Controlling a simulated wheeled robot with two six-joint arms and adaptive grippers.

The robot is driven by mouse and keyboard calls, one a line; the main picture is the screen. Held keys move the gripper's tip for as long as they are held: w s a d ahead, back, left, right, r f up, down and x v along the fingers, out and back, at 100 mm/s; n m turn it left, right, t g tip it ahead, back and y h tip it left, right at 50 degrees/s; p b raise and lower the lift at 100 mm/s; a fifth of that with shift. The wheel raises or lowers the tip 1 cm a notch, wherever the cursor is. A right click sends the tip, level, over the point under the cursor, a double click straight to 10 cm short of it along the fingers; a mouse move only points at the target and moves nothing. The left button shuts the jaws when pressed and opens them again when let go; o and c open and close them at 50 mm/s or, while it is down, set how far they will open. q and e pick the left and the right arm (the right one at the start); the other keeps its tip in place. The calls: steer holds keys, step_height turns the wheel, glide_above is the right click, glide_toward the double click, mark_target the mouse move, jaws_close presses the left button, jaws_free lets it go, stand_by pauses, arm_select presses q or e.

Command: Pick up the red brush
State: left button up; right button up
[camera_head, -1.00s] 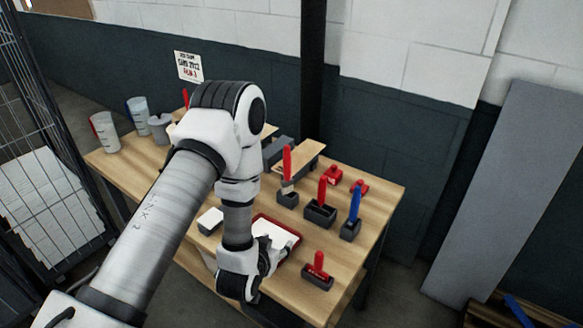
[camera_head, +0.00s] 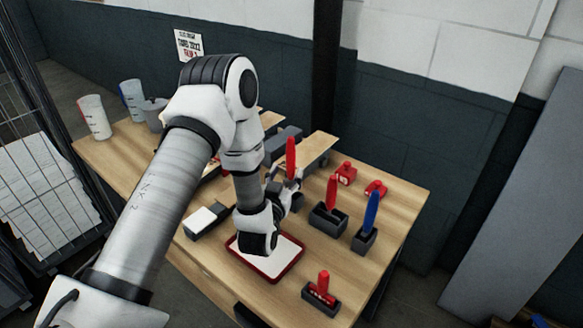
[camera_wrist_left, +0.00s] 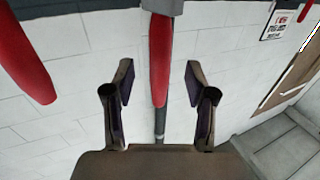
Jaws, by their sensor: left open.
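The red brush (camera_head: 290,152) stands upright, handle up, at the middle of the wooden table. Its lower part and holder are largely hidden by my left gripper (camera_head: 288,184). My left gripper is open, with its fingers at the brush. In the left wrist view the red handle (camera_wrist_left: 160,60) lies between the two spread fingers of the left gripper (camera_wrist_left: 158,76), with a gap visible on both sides. My right gripper is not in view.
Near the brush are a red-handled tool in a dark holder (camera_head: 331,197), a blue-handled one (camera_head: 371,212) and red items behind. A red-rimmed tray (camera_head: 279,278) lies under my arm. Measuring cups (camera_head: 95,118) stand at the left.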

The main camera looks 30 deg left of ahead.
mark_target(290, 167)
arm_select(q)
steer(key=p+x, duration=0.1)
steer(key=x, duration=0.3)
steer(key=shift+w+p, duration=0.1)
steer(key=shift+p, duration=0.25)
steer(key=shift+w+a+f, duration=0.1)
steer(key=shift+w+f, duration=0.1)
jaws_close()
steer(key=shift+r, duration=0.2)
